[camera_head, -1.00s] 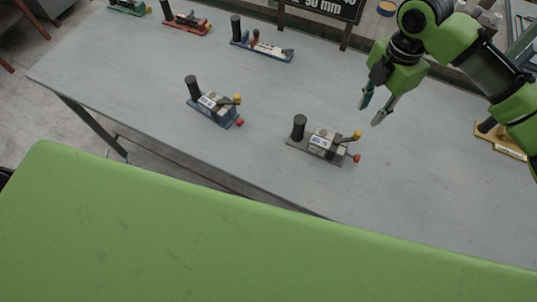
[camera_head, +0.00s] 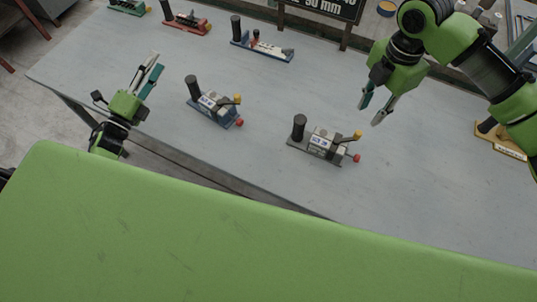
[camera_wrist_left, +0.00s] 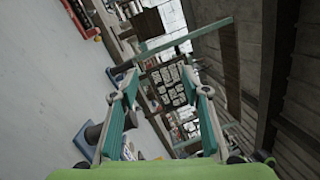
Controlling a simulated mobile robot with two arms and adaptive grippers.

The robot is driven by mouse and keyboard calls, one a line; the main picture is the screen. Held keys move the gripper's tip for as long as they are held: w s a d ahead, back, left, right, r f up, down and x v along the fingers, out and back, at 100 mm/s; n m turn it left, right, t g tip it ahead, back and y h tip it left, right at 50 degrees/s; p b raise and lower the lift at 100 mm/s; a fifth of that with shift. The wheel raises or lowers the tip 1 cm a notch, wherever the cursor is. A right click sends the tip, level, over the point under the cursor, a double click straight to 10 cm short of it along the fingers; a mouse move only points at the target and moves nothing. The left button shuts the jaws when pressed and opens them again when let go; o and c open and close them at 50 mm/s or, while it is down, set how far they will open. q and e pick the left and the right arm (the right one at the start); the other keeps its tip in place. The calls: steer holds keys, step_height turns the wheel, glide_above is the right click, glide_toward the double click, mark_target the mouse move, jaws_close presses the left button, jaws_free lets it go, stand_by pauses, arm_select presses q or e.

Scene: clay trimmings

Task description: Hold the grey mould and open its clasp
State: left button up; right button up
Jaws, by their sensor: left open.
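The grey mould (camera_head: 318,145) stands on the table at the centre of the head view. It has a dark grey base, a black upright post at its left end, a pale labelled block, a lever with a yellow knob (camera_head: 357,135) and a red knob (camera_head: 357,158) at its right end. My left gripper (camera_head: 156,63) is open and empty over the table's left part, well left of the grey mould. Its spread fingers also show in the left wrist view (camera_wrist_left: 158,82). My right gripper (camera_head: 369,115) is open and empty, above and right of the grey mould, apart from it.
A similar blue mould (camera_head: 213,106) stands between my left gripper and the grey mould. Green (camera_head: 128,7), red (camera_head: 187,23) and another blue fixture (camera_head: 262,50) line the far edge. A yellow-based one (camera_head: 500,142) is at right. The table (camera_head: 430,190) is clear right of the grey mould.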

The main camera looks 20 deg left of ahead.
arm_select(q)
steer(key=w+d+m+g+h, duration=0.25)
steer(key=d+m+h, duration=0.5)
steer(key=d, duration=0.85)
steer(key=m+g+y, duration=0.1)
steer(key=m+y, duration=0.2)
steer(key=m, duration=0.7)
glide_toward(296, 127)
steer(key=shift+v, duration=0.9)
steer(key=shift+w+d+m, duration=0.25)
steer(key=shift+w, duration=0.1)
steer(key=x, duration=1.2)
steer(key=shift+w+d, duration=0.1)
steer(key=shift+w, duration=0.3)
jaws_close()
arm_select(e)
steer(key=shift+o, duration=0.5)
